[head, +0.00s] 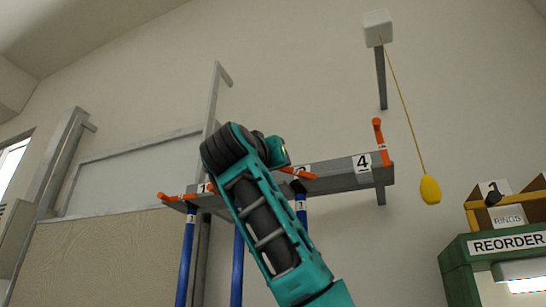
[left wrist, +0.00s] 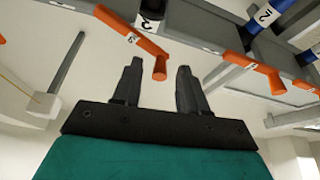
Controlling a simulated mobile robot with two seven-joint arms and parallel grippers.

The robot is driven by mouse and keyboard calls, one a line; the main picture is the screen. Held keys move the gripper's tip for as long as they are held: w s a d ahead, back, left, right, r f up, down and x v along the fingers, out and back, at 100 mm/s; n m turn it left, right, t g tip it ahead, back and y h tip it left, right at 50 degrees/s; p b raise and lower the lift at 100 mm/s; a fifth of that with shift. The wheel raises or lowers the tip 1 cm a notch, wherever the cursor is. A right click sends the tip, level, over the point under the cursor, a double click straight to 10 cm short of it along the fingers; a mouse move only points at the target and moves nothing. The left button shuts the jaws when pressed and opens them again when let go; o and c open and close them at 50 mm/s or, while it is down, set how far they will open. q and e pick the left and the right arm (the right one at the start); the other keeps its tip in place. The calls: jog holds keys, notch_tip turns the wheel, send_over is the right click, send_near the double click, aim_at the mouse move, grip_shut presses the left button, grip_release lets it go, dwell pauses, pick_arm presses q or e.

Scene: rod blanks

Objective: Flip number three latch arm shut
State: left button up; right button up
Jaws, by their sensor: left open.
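My left gripper (left wrist: 157,68) is open in the left wrist view, its two dark fingers apart. The peg end of the number three latch arm (left wrist: 138,34), an orange bar with a numbered label, shows between the fingertips; I cannot tell whether they touch. In the head view this latch arm (head: 302,174) lies roughly level on the grey rack (head: 340,177), above a blue rod (head: 301,208). My left arm hides part of the rack and most of the gripper there. My right gripper is in neither view.
The number four latch arm (head: 380,142) stands upright at the rack's right end. The number one latch arm (head: 175,197) lies level at the left. A yellow pull handle (head: 430,190) hangs right of the rack, beside a green reorder cabinet (head: 462,268).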

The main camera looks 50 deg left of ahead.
pick_arm(q)
jog(key=shift+w+a, duration=0.15)
jog(key=shift+w, duration=0.1)
grip_shut()
dwell(0.6)
